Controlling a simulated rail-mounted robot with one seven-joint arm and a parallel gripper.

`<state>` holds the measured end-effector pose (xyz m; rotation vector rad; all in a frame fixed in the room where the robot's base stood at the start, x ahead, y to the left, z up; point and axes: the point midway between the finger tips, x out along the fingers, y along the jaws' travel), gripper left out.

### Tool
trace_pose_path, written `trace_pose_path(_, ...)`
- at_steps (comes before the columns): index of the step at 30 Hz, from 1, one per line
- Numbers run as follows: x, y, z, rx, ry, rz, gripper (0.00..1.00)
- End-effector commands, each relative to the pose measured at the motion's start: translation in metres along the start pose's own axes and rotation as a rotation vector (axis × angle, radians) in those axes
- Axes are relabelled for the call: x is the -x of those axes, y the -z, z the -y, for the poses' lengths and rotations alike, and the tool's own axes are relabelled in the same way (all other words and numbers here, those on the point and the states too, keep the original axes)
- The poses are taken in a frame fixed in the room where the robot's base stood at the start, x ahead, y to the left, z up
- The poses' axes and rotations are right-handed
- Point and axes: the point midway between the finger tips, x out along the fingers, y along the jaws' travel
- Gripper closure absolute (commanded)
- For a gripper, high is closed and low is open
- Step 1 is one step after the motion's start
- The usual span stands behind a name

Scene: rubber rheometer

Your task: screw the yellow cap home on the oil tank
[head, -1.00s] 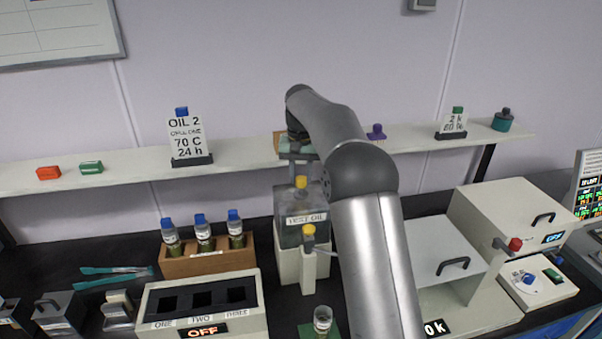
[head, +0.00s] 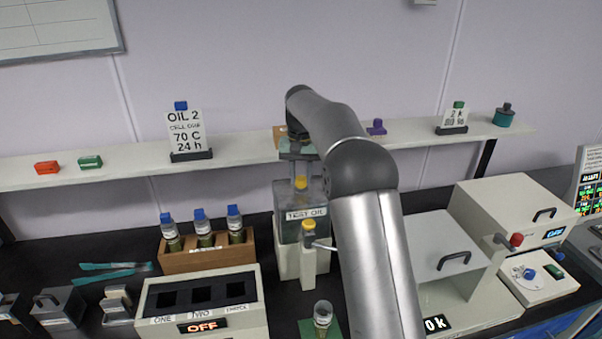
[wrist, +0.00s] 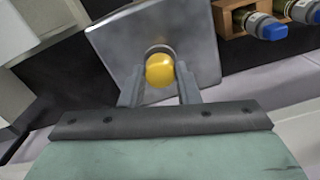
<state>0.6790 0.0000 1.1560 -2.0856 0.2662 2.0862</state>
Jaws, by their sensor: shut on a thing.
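The yellow cap (head: 301,183) is at the top of the oil tank (head: 290,229), which is a grey box labelled TEST OIL on a pale stand. My gripper (head: 300,172) reaches down from above and is shut on the cap. In the wrist view the cap (wrist: 160,70) sits between the two fingers of my gripper (wrist: 160,84), over the tank's grey top (wrist: 118,48). The cap's underside and thread are hidden, so I cannot tell how far it is seated.
A second yellow-topped part (head: 309,226) is on the tap post in front. A wooden rack (head: 207,258) with blue-capped bottles stands to the left. A glass beaker (head: 323,313) is in front on a green mat. A shelf (head: 235,151) runs behind the tank.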

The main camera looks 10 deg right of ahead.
Motion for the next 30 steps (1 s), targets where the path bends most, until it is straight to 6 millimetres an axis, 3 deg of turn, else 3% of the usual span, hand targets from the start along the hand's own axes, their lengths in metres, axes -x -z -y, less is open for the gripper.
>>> trace_pose_path(7,-0.0085,0.0000,0.0000,0.000,0.000,0.000,0.97)
trace_pose_path(8,-0.0083,0.0000,0.0001,0.000,0.000,0.000,0.68)
trace_pose_path(10,-0.0074,0.0001,0.0001,0.000,0.000,-0.001,0.49)
trace_pose_path(11,-0.0074,0.0001,0.0001,0.000,0.000,-0.001,0.46)
trace_pose_path(17,-0.0074,0.0001,0.0001,0.000,0.000,0.000,0.48)
trace_pose_path(22,-0.0074,0.0001,0.0001,0.000,0.000,0.000,0.94)
trace_pose_path(26,-0.0067,0.0000,0.0001,-0.012,0.000,0.000,0.94)
trace_pose_path(30,-0.0036,-0.0001,0.0003,-0.181,-0.001,0.000,0.94)
